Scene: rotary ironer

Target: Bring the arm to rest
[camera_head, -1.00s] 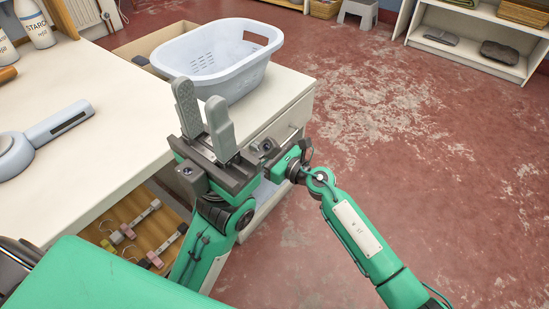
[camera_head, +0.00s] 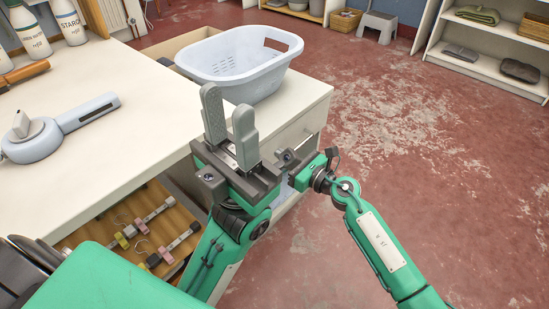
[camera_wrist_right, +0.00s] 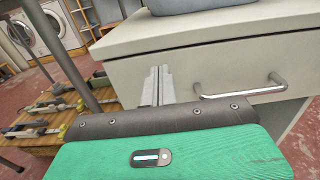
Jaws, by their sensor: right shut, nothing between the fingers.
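My left gripper (camera_head: 229,112) is in the head view with its two grey fingers pointing up and a gap between them. It is open and empty, in front of the counter's corner and below the basket. My right arm comes in from the lower right, and its wrist ends close beside the left gripper; its fingers are not clear there. In the right wrist view my right gripper (camera_wrist_right: 159,72) has its fingers together, shut on nothing, in front of a pale drawer front (camera_wrist_right: 235,67) and left of its metal handle (camera_wrist_right: 243,90).
A pale blue basket (camera_head: 236,63) stands on the counter (camera_head: 140,140). Red floor (camera_head: 400,120) is open at the right; a step stool (camera_head: 378,25) stands behind.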

